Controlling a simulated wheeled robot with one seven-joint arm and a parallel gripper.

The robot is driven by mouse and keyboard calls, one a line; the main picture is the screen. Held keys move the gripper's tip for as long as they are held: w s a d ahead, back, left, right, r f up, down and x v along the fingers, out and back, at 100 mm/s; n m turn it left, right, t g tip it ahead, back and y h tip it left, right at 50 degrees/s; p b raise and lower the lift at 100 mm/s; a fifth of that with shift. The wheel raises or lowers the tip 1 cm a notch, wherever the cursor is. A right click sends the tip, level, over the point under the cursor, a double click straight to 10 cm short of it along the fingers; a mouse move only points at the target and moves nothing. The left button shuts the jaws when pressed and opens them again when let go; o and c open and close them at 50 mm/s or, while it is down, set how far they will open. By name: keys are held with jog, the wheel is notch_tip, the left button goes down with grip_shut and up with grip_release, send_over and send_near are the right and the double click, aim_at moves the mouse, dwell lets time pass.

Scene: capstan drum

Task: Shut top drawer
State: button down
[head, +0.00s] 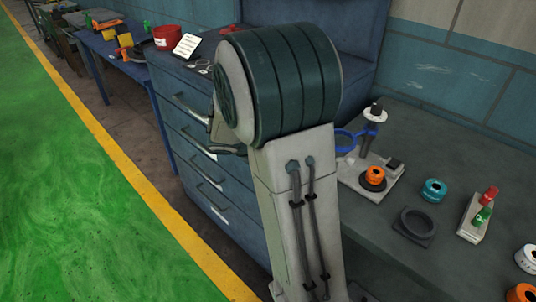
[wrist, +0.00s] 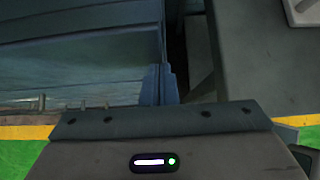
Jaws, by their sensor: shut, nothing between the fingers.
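The top drawer (head: 180,100) is the uppermost front of a blue cabinet (head: 237,225) in the head view, with a pale bar handle. I see no clear gap around it, but my arm hides its right part, so I cannot tell how far it stands out. My gripper (head: 226,150) is mostly hidden behind my arm, close to the cabinet's front. In the wrist view my gripper (wrist: 162,84) shows as two narrow fingers together at the centre, shut and empty. Blue cabinet surfaces (wrist: 75,55) fill the left; contact cannot be told.
A red container (head: 166,38) and a white card (head: 186,45) are on the cabinet top. A grey bench (head: 400,255) on the right holds orange, teal and black rings. A blue table (head: 110,45) stands beyond the cabinet. Green floor (head: 70,200) with a yellow line is clear on the left.

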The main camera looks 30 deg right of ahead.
jog(key=shift+d+r, duration=0.2)
jog(key=shift+d, duration=0.05)
jog(key=s+a+r+p, duration=0.1)
jog(key=s+a+r, duration=0.15)
jog(key=a, duration=0.35)
jog(key=s+a+r+p, duration=0.1)
jog(key=a+r, duration=0.3)
jog(key=a, duration=0.1)
jog(key=s+a+r+m+y+p, duration=0.2)
jog(key=s+r+m+y+p, duration=0.1)
jog(key=s+m, duration=0.5)
jog(key=s+a+r+m+y+p, duration=0.3)
jog(key=s+m, duration=0.5)
jog(key=m, duration=0.5)
jog(key=r+y, duration=0.1)
jog(key=y, duration=0.1)
jog(key=shift+r+m+y, duration=0.25)
jog(key=shift+m+y, duration=0.05)
jog(key=shift+m, duration=0.1)
jog(key=shift+s+a, duration=0.1)
jog(key=shift+s, duration=0.05)
